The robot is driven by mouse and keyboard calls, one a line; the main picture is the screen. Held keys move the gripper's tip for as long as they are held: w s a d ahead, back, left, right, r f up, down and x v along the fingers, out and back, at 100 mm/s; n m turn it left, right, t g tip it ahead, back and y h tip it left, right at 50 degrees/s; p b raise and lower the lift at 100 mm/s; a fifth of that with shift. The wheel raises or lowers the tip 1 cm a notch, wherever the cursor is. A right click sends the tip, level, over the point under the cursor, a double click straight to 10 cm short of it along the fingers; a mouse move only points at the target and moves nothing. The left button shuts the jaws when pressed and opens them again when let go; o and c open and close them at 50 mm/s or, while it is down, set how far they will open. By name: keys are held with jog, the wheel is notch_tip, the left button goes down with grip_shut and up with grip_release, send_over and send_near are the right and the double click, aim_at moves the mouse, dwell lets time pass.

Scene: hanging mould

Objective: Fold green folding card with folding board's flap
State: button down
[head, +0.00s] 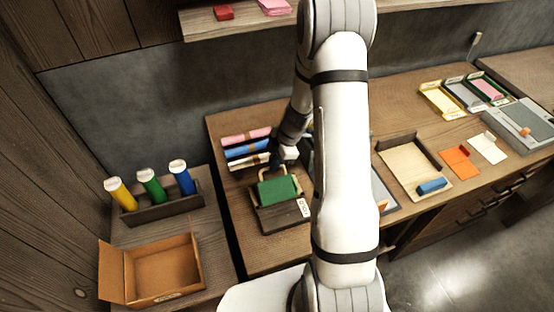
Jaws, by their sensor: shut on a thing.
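The green folding card (277,191) lies on the dark folding board (285,217) on the wooden counter, left of my arm. A light wooden loop handle (262,174) stands at the board's far edge, behind the card. My gripper (274,165) is at this handle and appears shut on it. The fingertips are small and partly hidden, so the exact grip is hard to see. The card looks flat, and a pale label lies at the board's right front corner.
Rolls in pink, blue and white (247,148) lie close behind the board. At left are a rack with three coloured tubes (165,208) and an open cardboard box (163,270). A wooden tray (402,165) with a blue block is at right. A shelf (240,27) hangs above.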

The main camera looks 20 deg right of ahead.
jog(key=shift+w+r, duration=0.1)
jog(key=shift+w, duration=0.3)
jog(key=c, duration=1.5)
grip_release()
jog(key=shift+s, duration=0.15)
jog(key=b+v, duration=0.1)
jog(key=v, duration=0.6)
jog(key=shift+r, duration=0.3)
jog(key=shift+d, duration=0.1)
